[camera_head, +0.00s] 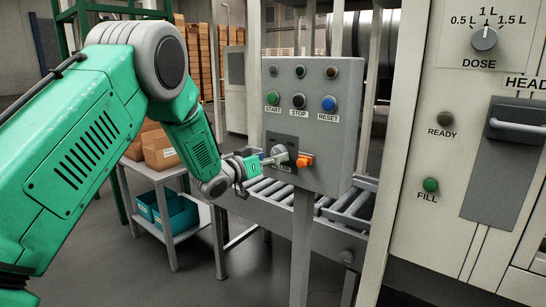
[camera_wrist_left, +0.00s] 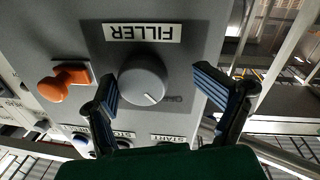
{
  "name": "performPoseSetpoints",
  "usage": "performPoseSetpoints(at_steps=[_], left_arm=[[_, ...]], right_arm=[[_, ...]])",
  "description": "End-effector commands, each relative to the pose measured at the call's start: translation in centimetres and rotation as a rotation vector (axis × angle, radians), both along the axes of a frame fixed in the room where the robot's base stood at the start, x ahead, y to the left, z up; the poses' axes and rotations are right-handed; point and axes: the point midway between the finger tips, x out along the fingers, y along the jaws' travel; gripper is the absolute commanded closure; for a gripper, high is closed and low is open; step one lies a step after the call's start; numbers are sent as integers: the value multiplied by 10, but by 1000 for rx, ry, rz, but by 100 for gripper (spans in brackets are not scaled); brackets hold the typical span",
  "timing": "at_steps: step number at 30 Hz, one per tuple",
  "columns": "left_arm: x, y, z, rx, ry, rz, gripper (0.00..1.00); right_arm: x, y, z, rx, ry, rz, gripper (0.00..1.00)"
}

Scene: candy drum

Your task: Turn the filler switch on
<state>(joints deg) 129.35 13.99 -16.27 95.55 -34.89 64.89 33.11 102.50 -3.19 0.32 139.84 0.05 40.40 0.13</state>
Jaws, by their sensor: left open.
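The filler switch is a round grey knob (camera_wrist_left: 143,80) with a white pointer line. My left gripper (camera_wrist_left: 158,85) is open, with one finger on each side of the knob and visible gaps. In the head view, my left gripper (camera_head: 263,161) reaches the control panel from the left and partly hides the switch area. My right gripper is out of view.
An orange handle (camera_head: 304,160) sticks out close beside the knob. START, STOP and RESET buttons (camera_head: 299,101) are on the same grey panel (camera_head: 342,135). A roller conveyor (camera_head: 345,215) runs behind it. A shelf cart (camera_head: 172,185) with boxes stands left. The filling machine (camera_head: 425,120) stands right.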

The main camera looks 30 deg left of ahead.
Motion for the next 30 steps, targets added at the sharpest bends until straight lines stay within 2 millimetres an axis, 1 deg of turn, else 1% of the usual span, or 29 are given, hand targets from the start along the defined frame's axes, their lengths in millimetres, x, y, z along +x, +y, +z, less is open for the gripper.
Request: performPoseSetpoints(at_steps=[4,5,6,8,9,10,13,30], left_arm=[[-3,-7,5,13,4,11,36],[-3,-9,6,15,4,13,29],[-3,-11,7,17,4,13,43],[-3,-14,8,20,3,12,64],[-3,-14,9,20,2,11,78],[-3,-14,9,20,2,10,83],[-2,-12,9,16,-3,5,87],[0,-9,10,13,-8,8,86]], right_arm=[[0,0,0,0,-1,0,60],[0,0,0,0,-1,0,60],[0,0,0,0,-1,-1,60],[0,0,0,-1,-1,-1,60],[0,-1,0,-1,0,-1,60],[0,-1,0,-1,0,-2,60],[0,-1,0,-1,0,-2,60],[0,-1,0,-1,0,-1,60]])
